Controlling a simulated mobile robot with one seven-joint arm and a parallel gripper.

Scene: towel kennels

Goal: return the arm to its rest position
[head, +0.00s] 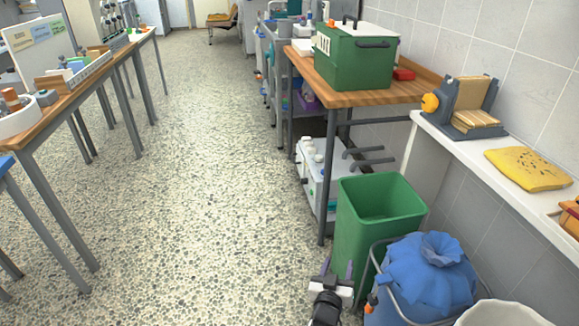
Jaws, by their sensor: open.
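My gripper (338,269) shows at the bottom of the head view, right of centre. Its two fingers are apart and nothing shows between them. It is low, in front of the green bin (380,200), and overlaps the bin's lower left part in the picture. I cannot tell whether it touches the bin. Only the end of my arm is in view, and the rest is cut off by the bottom edge.
A blue tied sack (425,272) in a metal frame stands right of my gripper. A wooden table (385,92) carries a green box (355,58). A white shelf (500,165) runs along the right wall. Speckled floor (200,180) is clear to the left, up to the workbench (50,113).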

